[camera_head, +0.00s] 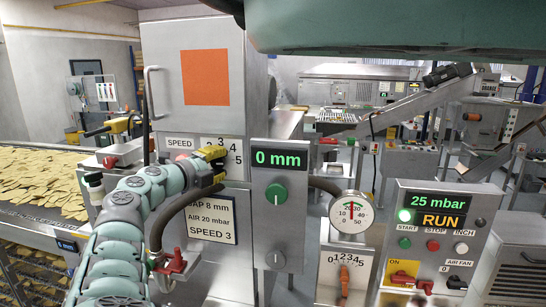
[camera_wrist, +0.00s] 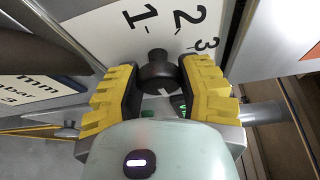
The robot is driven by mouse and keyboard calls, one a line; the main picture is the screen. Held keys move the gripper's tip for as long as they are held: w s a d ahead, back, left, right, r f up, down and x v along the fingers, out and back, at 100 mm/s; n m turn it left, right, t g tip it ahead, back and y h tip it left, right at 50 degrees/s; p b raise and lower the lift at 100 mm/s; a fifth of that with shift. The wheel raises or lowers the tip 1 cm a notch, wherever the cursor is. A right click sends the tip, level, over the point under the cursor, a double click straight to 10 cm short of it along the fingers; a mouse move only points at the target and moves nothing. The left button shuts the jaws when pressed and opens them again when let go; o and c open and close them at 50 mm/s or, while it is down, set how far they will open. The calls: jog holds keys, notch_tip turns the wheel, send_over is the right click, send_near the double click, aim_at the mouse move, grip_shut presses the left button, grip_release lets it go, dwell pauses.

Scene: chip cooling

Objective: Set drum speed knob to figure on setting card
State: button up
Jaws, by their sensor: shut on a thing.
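The drum speed knob (camera_wrist: 158,72) is black and sits between the yellow-padded fingers of my gripper (camera_wrist: 163,80) in the wrist view. My gripper is shut on it. A narrow part of the knob points up toward the gap between 1 and 2 on the white dial plate (camera_wrist: 185,50); its exact setting is hard to tell. In the head view my gripper (camera_head: 207,165) covers the knob and the lower left of the dial, leaving 3, 4 and 5 showing beside the SPEED label (camera_head: 180,142). The setting card (camera_head: 215,220) reads SPEED 3, AIR 20 mbar and a partly covered 8 mm line.
Right of the dial, a panel (camera_head: 278,225) shows 0 mm above a green knob (camera_head: 276,194). A gauge (camera_head: 351,212) stands above a 0-to-5 scale with an orange handle (camera_head: 345,278). A control box (camera_head: 440,240) reads 25 mbar and RUN. Chips (camera_head: 45,185) cover the conveyor at left.

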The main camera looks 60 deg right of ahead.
jog(key=shift+f+m, duration=0.1)
jog(key=shift+m, duration=0.3)
jog(key=o, duration=1.2)
jog(key=shift+a, duration=0.1)
jog(key=a, duration=0.8)
jog(key=a+r, duration=0.1)
jog(key=a, duration=0.3)
jog(key=shift+d, duration=0.1)
